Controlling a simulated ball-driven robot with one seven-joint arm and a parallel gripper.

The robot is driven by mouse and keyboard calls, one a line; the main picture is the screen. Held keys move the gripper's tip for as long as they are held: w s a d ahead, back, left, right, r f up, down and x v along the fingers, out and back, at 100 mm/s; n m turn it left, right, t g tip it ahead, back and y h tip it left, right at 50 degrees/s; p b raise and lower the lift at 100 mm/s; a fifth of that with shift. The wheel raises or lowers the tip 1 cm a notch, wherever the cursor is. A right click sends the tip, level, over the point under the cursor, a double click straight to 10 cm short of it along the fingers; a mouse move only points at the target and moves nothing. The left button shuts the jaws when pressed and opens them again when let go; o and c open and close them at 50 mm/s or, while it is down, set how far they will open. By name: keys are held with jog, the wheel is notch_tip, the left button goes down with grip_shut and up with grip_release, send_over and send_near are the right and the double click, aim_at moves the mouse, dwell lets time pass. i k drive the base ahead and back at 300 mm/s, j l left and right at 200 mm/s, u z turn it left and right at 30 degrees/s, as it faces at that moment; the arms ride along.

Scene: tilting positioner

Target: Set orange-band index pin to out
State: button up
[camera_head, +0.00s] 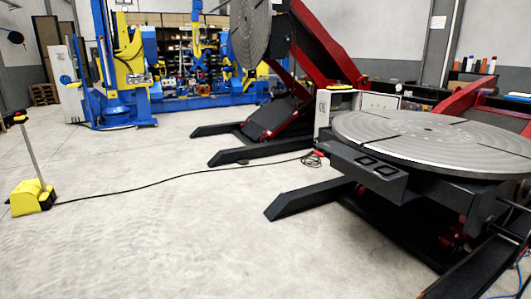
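No pin with an orange band can be made out in this view. A tilting positioner with a round grey faceplate (432,137) stands at the right, its plate lying nearly flat. A dark bracket with two rectangular openings (367,163) sits under the plate's near left edge. A second positioner behind it has its round faceplate (250,32) turned nearly upright on a red arm (325,42). The undersides of both are dark, and small parts there are hard to tell. My gripper is not in view.
A black floor leg (308,197) juts left from the near positioner. A yellow pedal box (32,197) with a post stands at the left, its black cable (170,180) crossing the floor. Blue and yellow machinery (125,60) fills the back. The concrete floor at front left is clear.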

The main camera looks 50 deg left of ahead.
aim_at(321, 154)
jog(key=u, duration=1.15)
jog(key=i+u, duration=0.3)
jog(key=i, duration=0.35)
jog(key=i+u, duration=0.25)
jog(key=i, duration=0.35)
jog(key=i+z, duration=0.1)
jog(key=i, duration=0.5)
jog(key=i+j+z, duration=0.1)
jog(key=i, duration=0.45)
jog(key=i+l+z, duration=0.25)
jog(key=i, duration=0.3)
jog(key=i+l+z, duration=0.1)
jog(key=i+z, duration=0.15)
jog(key=i, duration=0.3)
jog(key=i+l+u, duration=0.1)
jog(key=i+l, duration=0.15)
jog(key=i+l+u, duration=0.1)
jog(key=i+l, duration=0.15)
jog(key=l, duration=0.2)
jog(key=i+l+u, duration=0.1)
jog(key=i+l, duration=0.15)
jog(key=l, duration=0.15)
